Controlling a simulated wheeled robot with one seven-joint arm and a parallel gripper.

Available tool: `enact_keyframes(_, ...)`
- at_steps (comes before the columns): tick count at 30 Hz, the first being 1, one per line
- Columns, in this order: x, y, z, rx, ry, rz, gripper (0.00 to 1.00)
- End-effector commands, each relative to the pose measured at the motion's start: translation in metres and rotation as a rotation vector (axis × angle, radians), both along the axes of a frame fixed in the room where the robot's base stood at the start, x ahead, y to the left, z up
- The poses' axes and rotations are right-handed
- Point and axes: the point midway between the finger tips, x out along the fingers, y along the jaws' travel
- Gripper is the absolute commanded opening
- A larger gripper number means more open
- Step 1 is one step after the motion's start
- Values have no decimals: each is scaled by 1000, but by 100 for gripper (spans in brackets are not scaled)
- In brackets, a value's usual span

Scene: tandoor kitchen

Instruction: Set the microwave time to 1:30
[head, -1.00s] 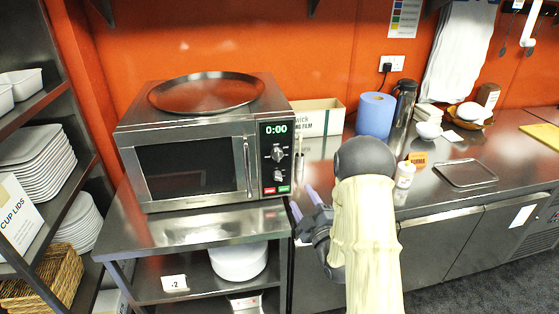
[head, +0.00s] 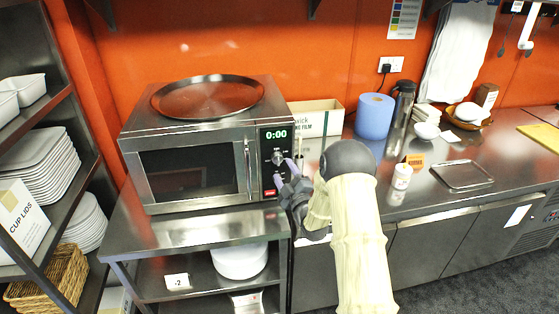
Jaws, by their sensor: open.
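The microwave (head: 188,172) is a steel box with a dark glass door and a vertical handle, standing on a steel table at the left. Its display (head: 276,134) reads 0:00 in green. An upper knob (head: 278,158) shows below the display, and a red button (head: 270,193) sits at the panel's lower left. My gripper (head: 285,172) is open with its purple-tipped fingers at the lower part of the control panel, and it holds nothing visible. It hides the lower knob and the green button. I cannot tell whether the fingers touch the panel.
A round steel tray (head: 207,96) lies on top of the microwave. A film box (head: 317,119), a blue paper roll (head: 375,116) and a flask (head: 401,112) stand behind my arm. A shelf rack (head: 75,190) stands close at the left.

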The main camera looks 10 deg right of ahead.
Motion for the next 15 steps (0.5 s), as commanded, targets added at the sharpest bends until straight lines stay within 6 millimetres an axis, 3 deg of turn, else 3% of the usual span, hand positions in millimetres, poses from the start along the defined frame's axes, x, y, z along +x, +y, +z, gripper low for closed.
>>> enact_keyframes(7,34,8,9,0,-1,1,57)
enact_keyframes(15,45,11,10,0,1,-1,57)
